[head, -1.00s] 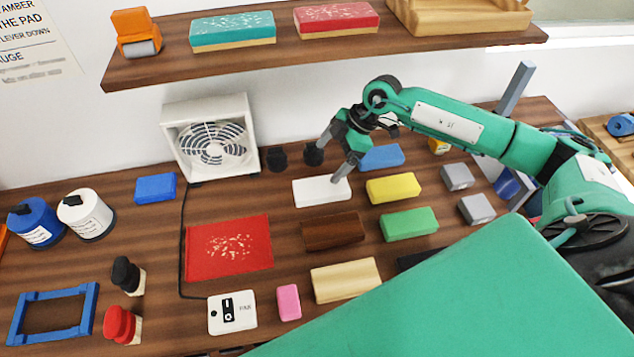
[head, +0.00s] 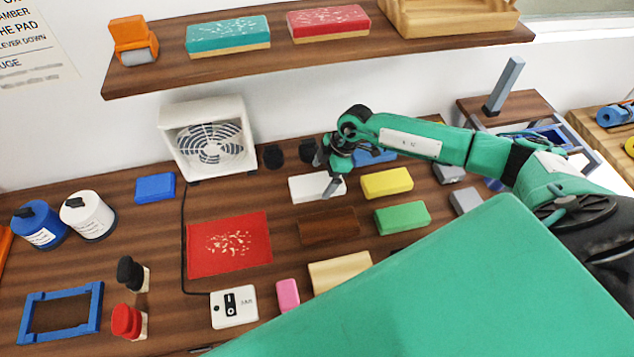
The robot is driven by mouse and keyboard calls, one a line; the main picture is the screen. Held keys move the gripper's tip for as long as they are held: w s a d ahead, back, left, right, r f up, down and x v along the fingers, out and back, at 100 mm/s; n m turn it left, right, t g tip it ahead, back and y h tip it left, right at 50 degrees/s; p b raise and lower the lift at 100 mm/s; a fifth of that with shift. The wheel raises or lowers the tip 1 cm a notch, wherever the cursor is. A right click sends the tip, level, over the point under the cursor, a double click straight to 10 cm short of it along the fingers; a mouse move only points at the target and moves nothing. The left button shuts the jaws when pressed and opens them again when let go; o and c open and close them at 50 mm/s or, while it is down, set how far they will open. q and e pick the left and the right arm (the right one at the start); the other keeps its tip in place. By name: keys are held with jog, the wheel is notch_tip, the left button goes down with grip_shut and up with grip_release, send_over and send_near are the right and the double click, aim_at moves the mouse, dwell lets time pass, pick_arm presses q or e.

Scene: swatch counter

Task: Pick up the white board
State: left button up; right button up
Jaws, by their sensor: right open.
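The white board (head: 309,189) is a small flat block lying on the brown counter, right of the fan's foot. My right gripper (head: 325,175) is open and low over the right part of the board, with one finger at its front right and the other at its back. Whether the fingers touch the board I cannot tell. Nothing is seen held. My left gripper is not in view.
A brown block (head: 328,226) lies in front of the board, a yellow block (head: 387,183) to its right and a blue block (head: 374,157) behind right. A white fan (head: 208,138) stands behind left. A red mat (head: 228,245) lies front left. A shelf (head: 290,48) overhangs the back.

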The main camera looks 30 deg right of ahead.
aim_at(318, 182)
jog(key=shift+p+x, duration=0.3)
jog(key=shift+x, duration=1.2)
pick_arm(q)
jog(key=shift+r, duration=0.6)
pick_arm(e)
jog(key=shift+a, duration=0.1)
jog(key=shift+c, duration=0.4)
jog(key=c, duration=1.1)
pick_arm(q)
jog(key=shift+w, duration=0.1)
pick_arm(e)
jog(key=shift+r, duration=0.15)
notch_tip(318, 182, up, 9)
jog(key=b, duration=0.3)
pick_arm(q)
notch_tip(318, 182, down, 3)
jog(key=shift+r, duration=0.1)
pick_arm(e)
jog(key=shift+r, duration=0.4)
